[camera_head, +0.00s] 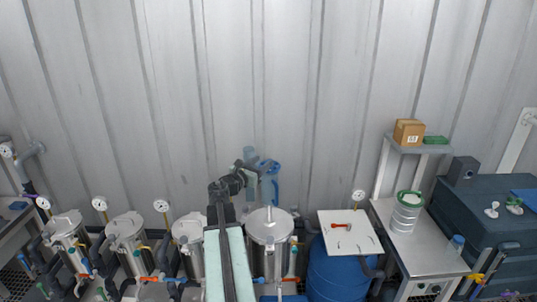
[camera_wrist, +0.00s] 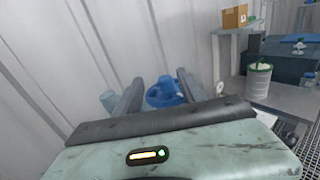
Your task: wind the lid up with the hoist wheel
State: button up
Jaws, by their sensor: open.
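The blue hoist wheel (camera_head: 270,167) is near the back wall, behind a steel vessel with a closed lid (camera_head: 270,226). In the wrist view, the wheel (camera_wrist: 164,93) shows between my two fingers, beyond or near their tips; I cannot tell whether they touch it. My gripper (camera_head: 254,169) is open with nothing seen held, close to the wheel. It also shows in the wrist view (camera_wrist: 159,76). My arm hides part of the hoist in the head view.
More steel vessels (camera_head: 126,228) with gauges stand in a row at left. A blue drum (camera_head: 335,270) with a white board (camera_head: 349,232) on top stands right of the lidded vessel. Farther right is a steel bench (camera_head: 425,250) with a white bucket (camera_head: 405,215).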

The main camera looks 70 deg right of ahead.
jog(key=shift+s+d+f+b, duration=0.3)
jog(key=shift+d+f, duration=0.3)
jog(key=shift+f, duration=0.25)
jog(key=d, duration=0.2)
jog(key=s+d, duration=0.1)
jog(key=d, duration=0.4)
jog(key=shift+s, duration=0.25)
jog(key=shift+a, duration=0.1)
grip_shut()
